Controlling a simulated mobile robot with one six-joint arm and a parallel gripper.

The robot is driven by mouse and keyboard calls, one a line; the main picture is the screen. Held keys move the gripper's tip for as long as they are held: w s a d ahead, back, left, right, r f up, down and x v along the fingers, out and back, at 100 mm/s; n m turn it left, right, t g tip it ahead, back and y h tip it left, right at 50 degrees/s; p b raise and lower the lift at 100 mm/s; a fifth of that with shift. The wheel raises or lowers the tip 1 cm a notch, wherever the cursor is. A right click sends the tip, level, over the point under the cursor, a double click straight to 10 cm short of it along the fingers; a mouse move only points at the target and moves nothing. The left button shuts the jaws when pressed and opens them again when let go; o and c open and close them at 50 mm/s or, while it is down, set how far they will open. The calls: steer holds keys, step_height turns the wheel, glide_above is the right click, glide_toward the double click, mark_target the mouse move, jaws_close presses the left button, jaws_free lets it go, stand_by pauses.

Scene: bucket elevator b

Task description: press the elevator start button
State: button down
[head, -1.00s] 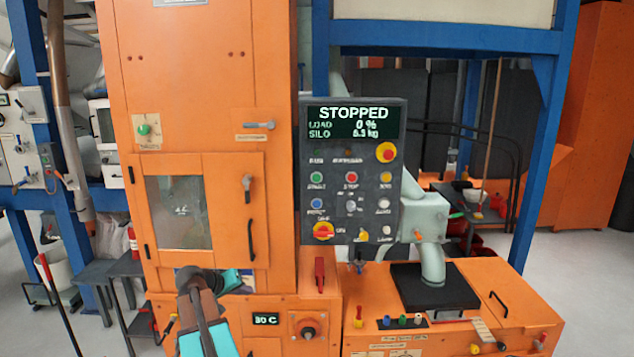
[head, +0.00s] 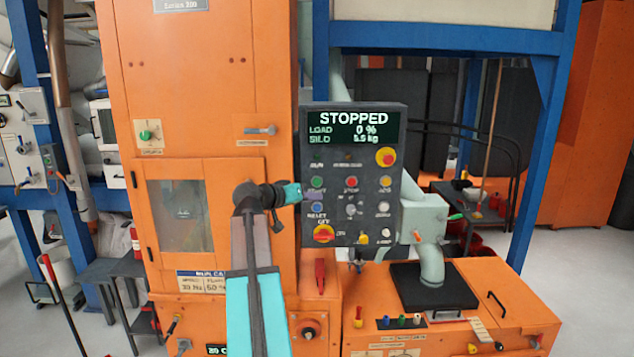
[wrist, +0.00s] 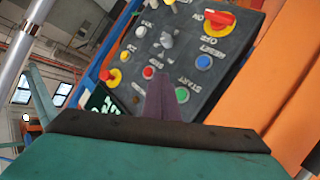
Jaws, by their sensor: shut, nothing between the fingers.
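The green start button (head: 317,182) is on the left of the dark control panel (head: 338,226), under the display. In the wrist view the green button (wrist: 182,95) shows fully, just right of the fingers, with START lettered beside it. My gripper (head: 300,192) is shut and empty, at the panel's left edge just left of and slightly below the button. In the wrist view my gripper's fingers (wrist: 161,90) point at the panel between the green and red buttons. I cannot tell whether the tips touch the panel.
The display (head: 352,125) reads STOPPED, load 0 %. The red stop button (head: 351,182) is right of start, the blue reset button (head: 316,207) below it. A red-yellow rotary switch (head: 323,234) and a red emergency button (head: 386,157) are also there. The orange cabinet (head: 220,90) stands left.

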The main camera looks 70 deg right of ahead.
mark_target(314, 184)
steer(key=shift+d+r, duration=0.1)
steer(key=shift+d, duration=0.05)
stand_by(0.3)
steer(key=shift+w+d, duration=0.5)
steer(key=shift+d, duration=0.85)
steer(key=shift+w+d, duration=0.5)
steer(key=shift+d, duration=0.8)
steer(key=shift+w+d, duration=0.5)
steer(key=shift+d, duration=0.85)
steer(key=shift+w+d+b, duration=0.25)
steer(key=shift+d+b, duration=0.5)
steer(key=shift+b, duration=0.1)
stand_by(0.5)
steer(key=shift+s+a, duration=0.3)
steer(key=shift+a, duration=0.45)
steer(key=shift+s+a+b, duration=0.15)
steer(key=shift+s+a, duration=0.15)
steer(key=shift+a, duration=0.5)
steer(key=shift+s+a+b, duration=0.2)
steer(key=shift+s+a, duration=0.1)
steer(key=shift+a, duration=0.45)
steer(key=shift+s+a+b, duration=0.15)
steer(key=shift+s+a, duration=0.15)
steer(key=shift+a, duration=0.5)
